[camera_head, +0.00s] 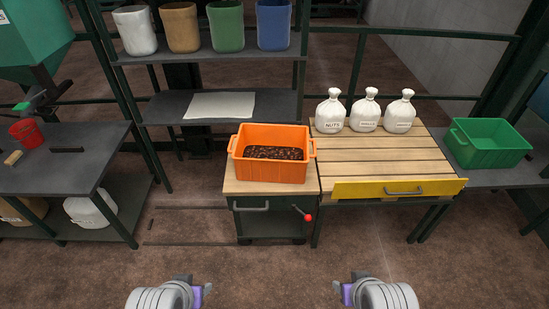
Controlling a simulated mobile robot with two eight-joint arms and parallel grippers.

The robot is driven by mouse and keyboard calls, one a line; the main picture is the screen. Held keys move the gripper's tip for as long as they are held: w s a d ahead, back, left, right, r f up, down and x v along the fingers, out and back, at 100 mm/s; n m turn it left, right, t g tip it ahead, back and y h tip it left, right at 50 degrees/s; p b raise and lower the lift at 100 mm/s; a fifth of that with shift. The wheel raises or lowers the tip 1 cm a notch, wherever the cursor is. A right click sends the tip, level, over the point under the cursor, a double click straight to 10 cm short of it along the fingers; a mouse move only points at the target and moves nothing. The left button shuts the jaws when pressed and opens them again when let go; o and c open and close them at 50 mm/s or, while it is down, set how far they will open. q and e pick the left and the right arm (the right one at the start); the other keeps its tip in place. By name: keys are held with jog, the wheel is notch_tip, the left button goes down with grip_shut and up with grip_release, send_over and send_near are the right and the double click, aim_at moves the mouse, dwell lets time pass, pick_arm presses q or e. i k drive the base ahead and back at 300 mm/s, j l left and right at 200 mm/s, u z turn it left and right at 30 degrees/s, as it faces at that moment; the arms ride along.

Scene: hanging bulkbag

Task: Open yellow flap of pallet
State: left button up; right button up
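The yellow flap (360,190) is a long panel along the front edge of the wooden slatted pallet (385,152). A grey bar handle (404,190) is fixed on its front face. My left gripper (199,291) is at the bottom, left of centre, well in front of the cart. My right gripper (345,290) is at the bottom, right of centre, nearer than the flap and apart from it. Both show only small purple and grey end parts beside the wrists. I cannot make out their finger gaps. Neither touches anything visible.
Three white tied sacks (364,115) stand at the pallet's back. An orange crate (270,172) of dark pieces sits on a cart with a red-knobbed lever (307,216). A green crate (490,153) stands at right. Floor before the flap is clear.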

aim_at(400, 188)
jog(key=z, duration=1.3)
jog(key=i+j+u, duration=0.55)
jog(key=i+j, duration=0.15)
